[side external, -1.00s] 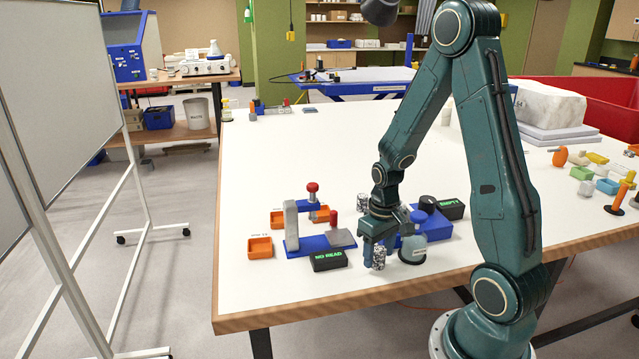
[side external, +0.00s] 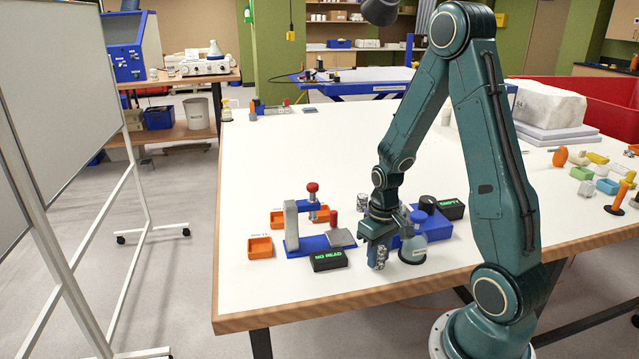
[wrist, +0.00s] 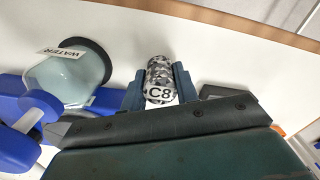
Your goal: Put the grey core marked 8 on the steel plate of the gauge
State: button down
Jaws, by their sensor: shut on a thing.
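The grey speckled core marked C8 (wrist: 158,72) is between the two fingers of my gripper (wrist: 159,88), which is shut on it. In the side view the core (side external: 378,258) hangs at the gripper (side external: 376,248), near the front of the table; I cannot tell how far it is above the top. The gauge has a blue base (side external: 300,249), a grey upright (side external: 291,226) and a red knob (side external: 312,187). Its steel plate (side external: 341,238) is bare, to the left of my gripper. Its display (side external: 328,261) reads NO READ.
Another speckled cylinder (side external: 362,201) stands behind. The front left table is clear.

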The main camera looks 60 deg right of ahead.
jog(key=shift+r, duration=2.4)
jog(key=w+d+r+n, duration=0.2)
jog(key=w+r, duration=0.4)
jog(key=r, duration=0.2)
jog(key=w+d+r+n, duration=0.1)
jog(key=w+r+n, duration=0.1)
jog(key=w+r, duration=0.4)
jog(key=shift+w+d+r, duration=0.15)
jog(key=shift+d+r, duration=0.2)
jog(key=shift+r, duration=1.35)
notch_tip(320, 180, down, 16)
jog(key=shift+r, duration=0.1)
jog(key=shift+f, duration=2.1)
